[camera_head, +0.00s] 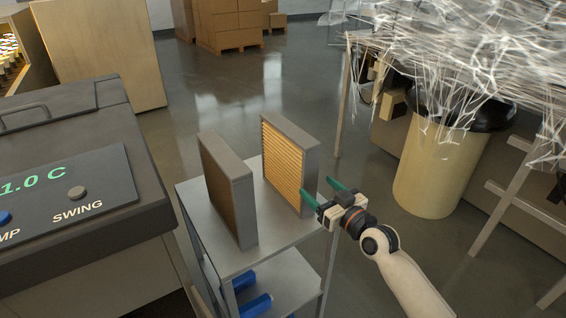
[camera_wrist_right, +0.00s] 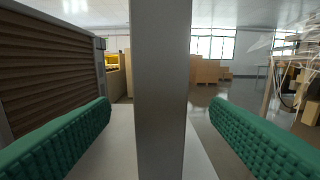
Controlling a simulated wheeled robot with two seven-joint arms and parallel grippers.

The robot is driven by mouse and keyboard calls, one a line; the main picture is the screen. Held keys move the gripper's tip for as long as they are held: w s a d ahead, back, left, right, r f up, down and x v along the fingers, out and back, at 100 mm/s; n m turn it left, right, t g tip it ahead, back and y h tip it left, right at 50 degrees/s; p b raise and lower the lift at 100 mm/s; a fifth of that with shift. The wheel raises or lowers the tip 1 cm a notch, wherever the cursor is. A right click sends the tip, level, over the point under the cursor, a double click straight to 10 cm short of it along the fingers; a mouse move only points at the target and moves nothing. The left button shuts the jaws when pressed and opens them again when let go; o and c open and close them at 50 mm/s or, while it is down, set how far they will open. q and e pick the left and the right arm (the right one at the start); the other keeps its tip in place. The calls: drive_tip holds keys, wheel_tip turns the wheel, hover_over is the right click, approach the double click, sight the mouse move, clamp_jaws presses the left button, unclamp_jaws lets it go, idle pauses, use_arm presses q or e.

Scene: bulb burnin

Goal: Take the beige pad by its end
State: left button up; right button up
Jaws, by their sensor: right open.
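The beige pad (camera_head: 282,162) stands upright on the grey cart's top shelf. It has a grey frame and a ribbed beige face turned left. My right gripper (camera_head: 316,187) is open at the pad's near end, with its green fingers pointing at it. In the right wrist view the pad's narrow grey end (camera_wrist_right: 161,80) stands upright between the two spread fingers, with a visible gap on each side. How deep the fingers reach past the end is hard to tell. My left gripper is not in view.
A second grey-framed pad (camera_head: 226,190) with a brown face stands to the left on the cart (camera_head: 265,232). Blue cylinders (camera_head: 252,306) lie on its lower shelf. A control box (camera_head: 70,195) is at left. A beige bin (camera_head: 430,172) and a table with white webbing are at right.

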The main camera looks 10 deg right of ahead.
sight(311, 182)
drive_tip(key=x, duration=0.4)
drive_tip(key=shift+x, duration=2.8)
drive_tip(key=shift+r, duration=0.1)
drive_tip(key=c, duration=1.2)
drive_tip(key=shift+r, duration=0.1)
drive_tip(key=shift+c, duration=0.3)
